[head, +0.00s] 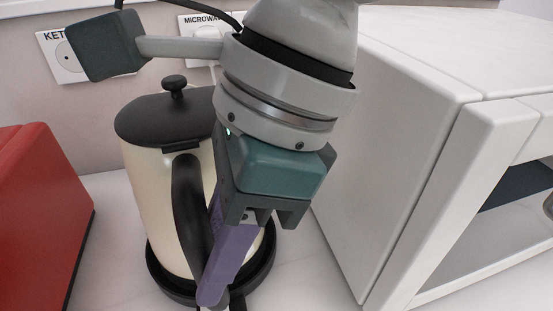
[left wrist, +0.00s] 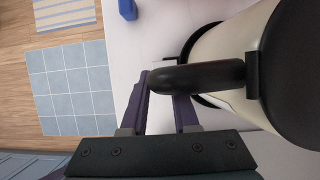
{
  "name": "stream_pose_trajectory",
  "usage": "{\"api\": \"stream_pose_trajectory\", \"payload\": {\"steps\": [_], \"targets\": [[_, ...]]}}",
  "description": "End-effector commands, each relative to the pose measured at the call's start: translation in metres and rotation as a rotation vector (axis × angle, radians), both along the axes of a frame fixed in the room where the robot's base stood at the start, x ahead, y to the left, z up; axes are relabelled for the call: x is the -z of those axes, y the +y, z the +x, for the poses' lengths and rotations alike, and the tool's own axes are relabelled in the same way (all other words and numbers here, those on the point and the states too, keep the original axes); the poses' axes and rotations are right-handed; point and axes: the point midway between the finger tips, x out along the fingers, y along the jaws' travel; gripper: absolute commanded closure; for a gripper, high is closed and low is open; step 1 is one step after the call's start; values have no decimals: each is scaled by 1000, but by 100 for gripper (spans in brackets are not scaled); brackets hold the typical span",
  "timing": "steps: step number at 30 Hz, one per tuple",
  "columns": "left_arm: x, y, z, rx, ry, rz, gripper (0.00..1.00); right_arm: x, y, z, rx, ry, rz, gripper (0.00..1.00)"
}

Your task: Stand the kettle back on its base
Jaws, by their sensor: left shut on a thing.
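The kettle (head: 151,210) is cream with a black lid and black handle (head: 187,215), and stands upright on the counter in the head view. Its black round base (head: 262,268) shows as a ring around the kettle's foot. I cannot tell whether the kettle is fully seated on it. My left gripper (head: 212,285) is at the handle, its purple fingers pointing down. In the left wrist view the handle (left wrist: 200,75) lies between the fingers, and the gripper is shut on it. The kettle's far side is hidden. My right gripper is out of view.
A red box-like appliance (head: 40,215) stands close on the left. A large white cabinet-like appliance (head: 400,150) stands close on the right. Labelled wall sockets (head: 62,62) are behind. The left wrist view shows a blue object (left wrist: 127,9) near the counter edge.

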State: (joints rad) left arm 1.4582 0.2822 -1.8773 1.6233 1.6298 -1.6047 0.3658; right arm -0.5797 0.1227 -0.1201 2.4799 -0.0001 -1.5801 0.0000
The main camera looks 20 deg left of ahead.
Motion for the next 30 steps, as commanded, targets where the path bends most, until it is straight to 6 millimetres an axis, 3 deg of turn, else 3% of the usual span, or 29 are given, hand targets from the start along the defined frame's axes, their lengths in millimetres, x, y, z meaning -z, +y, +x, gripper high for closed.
{"api": "stream_pose_trajectory", "payload": {"steps": [20, 21, 24, 30], "targets": [[11, 0, 1, -1, -3, 2, 100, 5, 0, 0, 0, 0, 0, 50], [11, 0, 1, -1, -3, 2, 69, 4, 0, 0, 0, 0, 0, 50], [11, 0, 1, -1, -3, 2, 59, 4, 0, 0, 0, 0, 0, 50], [12, 0, 0, 0, 2, -1, 59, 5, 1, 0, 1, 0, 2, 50]]}}
